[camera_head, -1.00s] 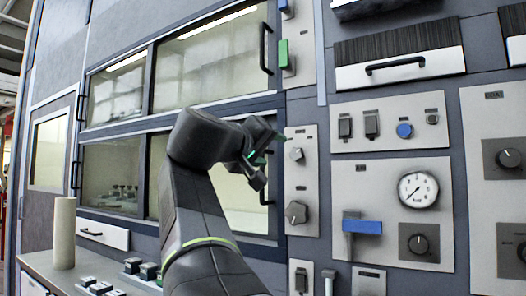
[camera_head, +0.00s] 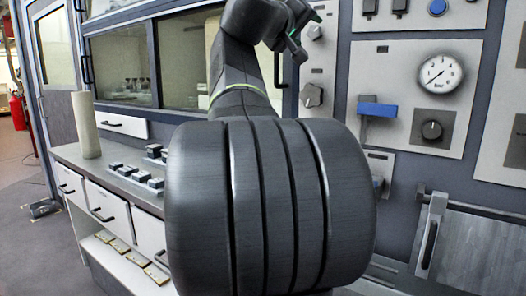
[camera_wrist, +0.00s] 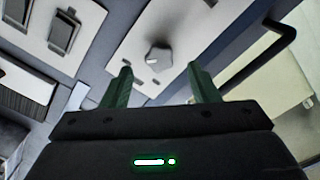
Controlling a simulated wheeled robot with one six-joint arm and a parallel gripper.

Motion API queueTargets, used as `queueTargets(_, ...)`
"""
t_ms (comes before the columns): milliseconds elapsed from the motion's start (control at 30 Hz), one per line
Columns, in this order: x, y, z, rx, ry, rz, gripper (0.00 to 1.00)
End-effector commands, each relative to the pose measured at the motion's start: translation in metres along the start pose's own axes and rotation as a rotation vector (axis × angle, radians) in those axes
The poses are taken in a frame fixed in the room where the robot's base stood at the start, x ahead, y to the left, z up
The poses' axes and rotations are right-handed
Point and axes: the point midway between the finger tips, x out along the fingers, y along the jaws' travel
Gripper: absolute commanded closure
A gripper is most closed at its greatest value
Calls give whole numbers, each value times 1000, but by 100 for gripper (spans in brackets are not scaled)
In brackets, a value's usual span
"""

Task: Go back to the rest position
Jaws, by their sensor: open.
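My gripper (camera_head: 303,36) is near the top of the head view, in front of the panel strip between the tunnel window and the gauge panel. In the wrist view its two green fingers (camera_wrist: 164,88) stand apart with nothing between them. A grey knob (camera_wrist: 158,56) on a pale panel shows beyond the fingertips, apart from them. My dark arm rises from the middle of the head view and hides part of the counter and the window.
A counter (camera_head: 75,153) with small dark blocks (camera_head: 136,176) and a pale cylinder (camera_head: 85,125) runs along the left. A gauge (camera_head: 440,74), a blue handle (camera_head: 377,109) and knobs are on the right wall. A black bar handle (camera_wrist: 270,52) is near the gripper.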

Motion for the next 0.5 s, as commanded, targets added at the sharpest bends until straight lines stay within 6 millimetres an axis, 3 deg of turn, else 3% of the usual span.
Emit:
queueTargets(233, 37, 1, 0, -1, 0, 2, 45)
queueTargets(500, 46, 1, 0, -7, 1, 0, 45)
